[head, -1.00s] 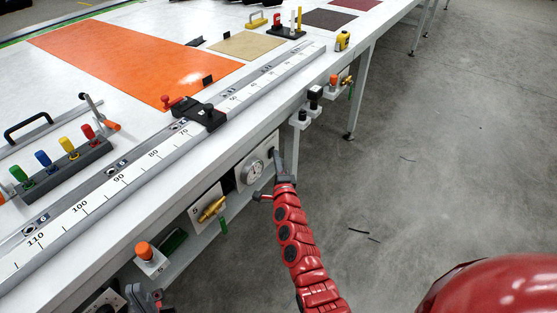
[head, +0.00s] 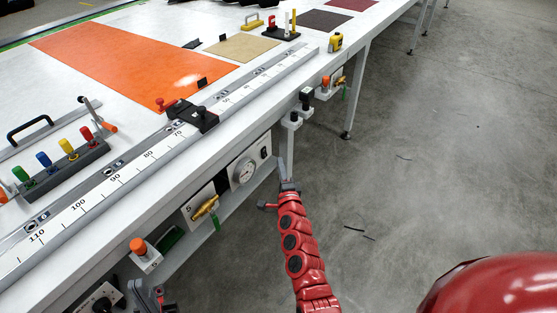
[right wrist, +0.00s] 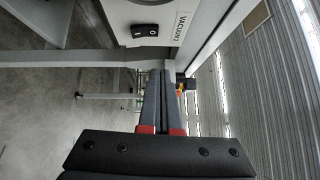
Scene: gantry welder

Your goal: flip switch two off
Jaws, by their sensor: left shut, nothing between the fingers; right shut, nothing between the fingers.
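The black rocker switch (right wrist: 146,30) labelled VACUUM 2 sits on a pale panel at the top of the right wrist view. In the head view the switch (head: 264,153) is beside a round gauge (head: 245,170) under the bench edge. I cannot tell which side of the rocker is pressed. My right gripper (head: 282,168) is shut and empty, just right of and below the switch panel, apparently apart from it. Its closed fingers (right wrist: 162,75) show below the switch in the wrist view. My left gripper (head: 150,297) is shut and empty at the lower left, partly cut off.
A brass valve (head: 206,207) and an orange button (head: 138,246) are on the bench front left of the gauge. A bench leg (head: 290,152) stands close behind my right gripper.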

